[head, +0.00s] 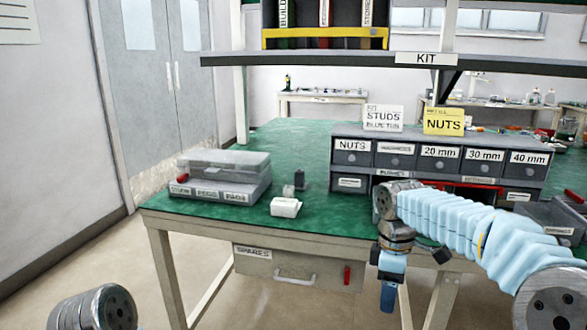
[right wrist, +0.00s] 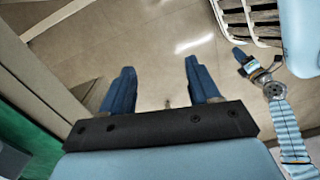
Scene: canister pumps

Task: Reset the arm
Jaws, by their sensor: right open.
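My right arm in its light blue sleeve reaches in from the right in the head view. My right gripper (head: 388,292) hangs fingers down in front of the bench's front edge. In the right wrist view the two dark blue fingers of the right gripper (right wrist: 162,88) stand apart with only bare floor between them. My left gripper (right wrist: 241,58) shows small at the right of the right wrist view, at the end of a light blue sleeved arm. Its jaw gap is too small to make out. In the head view only a grey joint of my left arm shows at bottom left.
The green-topped bench (head: 230,227) carries a grey drawer rack (head: 440,160), a lidded case (head: 215,180), a small white box (head: 285,207) and grey bins (head: 550,218) at right. A shelf (head: 300,59) hangs above. A spares drawer (head: 300,266) sits below the top. Floor at left is clear.

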